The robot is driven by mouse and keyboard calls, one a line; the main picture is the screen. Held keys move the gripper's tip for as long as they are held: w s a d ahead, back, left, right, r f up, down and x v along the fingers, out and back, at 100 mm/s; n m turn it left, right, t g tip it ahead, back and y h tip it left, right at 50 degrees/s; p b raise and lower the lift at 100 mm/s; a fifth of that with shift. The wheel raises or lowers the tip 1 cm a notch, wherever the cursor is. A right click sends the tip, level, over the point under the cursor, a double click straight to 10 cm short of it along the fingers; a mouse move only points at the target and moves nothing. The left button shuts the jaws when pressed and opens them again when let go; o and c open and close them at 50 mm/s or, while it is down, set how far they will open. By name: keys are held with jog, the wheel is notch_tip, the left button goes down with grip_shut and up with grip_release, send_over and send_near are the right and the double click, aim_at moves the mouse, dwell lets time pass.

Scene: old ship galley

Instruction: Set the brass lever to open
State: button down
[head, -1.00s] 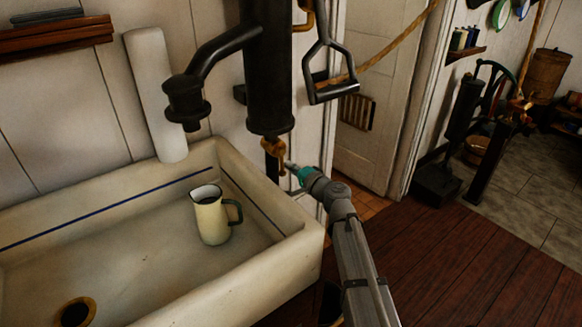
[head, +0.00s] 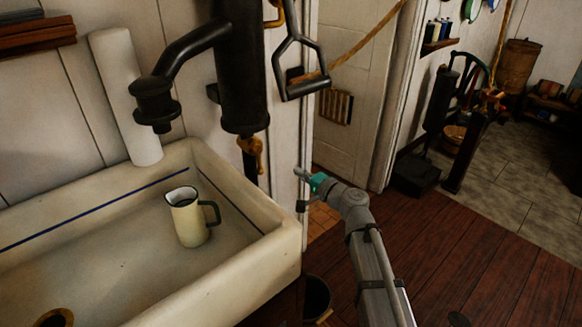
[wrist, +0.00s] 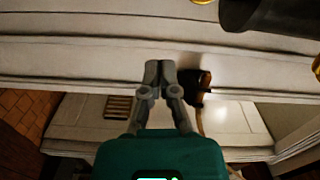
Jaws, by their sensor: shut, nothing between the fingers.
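The brass lever (head: 256,152) is a small yellow fitting at the foot of the black pump cylinder (head: 242,70), above the sink's back right corner. Its exact setting is too small to tell. My gripper (head: 299,171) is to the right of the lever and slightly lower, with a visible gap between them in the head view. In the wrist view my gripper (wrist: 160,68) has its grey fingertips together, with nothing between them. Brass-coloured bits show at that view's top and right edges; I cannot tell which is the lever.
A pale sink (head: 285,240) holds a cream jug (head: 188,220). A black pump handle (head: 301,65) hangs above my gripper, with a rope (head: 365,45) beside it. A dark bucket (head: 316,298) stands on the floor by the sink. Wooden floor (head: 440,260) is open at right.

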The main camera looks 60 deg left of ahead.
jog(key=shift+v, duration=0.75)
jog(key=w+d+f+n+t+h, duration=0.1)
jog(key=w+d+f+h, duration=0.15)
jog(key=w+d, duration=0.55)
jog(key=w+d+f+t+h, duration=0.2)
jog(key=w+d+f, duration=0.25)
jog(key=d, duration=0.55)
jog(key=w+d+f+m+t+h, duration=0.1)
jog(key=w+d+f+h, duration=0.2)
jog(key=d, duration=1)
jog(key=w+d+f+h, duration=0.3)
jog(key=d+f, duration=0.1)
jog(key=d, duration=0.9)
jog(key=w+d+f+m+t+h, duration=0.1)
jog(key=w+d+f+h, duration=0.2)
jog(key=d, duration=1)
jog(key=s+d+f+m+g+h, duration=0.1)
jog(key=s+d+m+h, duration=0.25)
jog(key=d, duration=1.55)
notch_tip(320, 180, up, 21)
jog(key=p, duration=2.1)
jog(key=shift+s+a+n+h, duration=0.25)
jog(key=shift+a+n+h, duration=0.05)
jog(key=shift+n, duration=0.05)
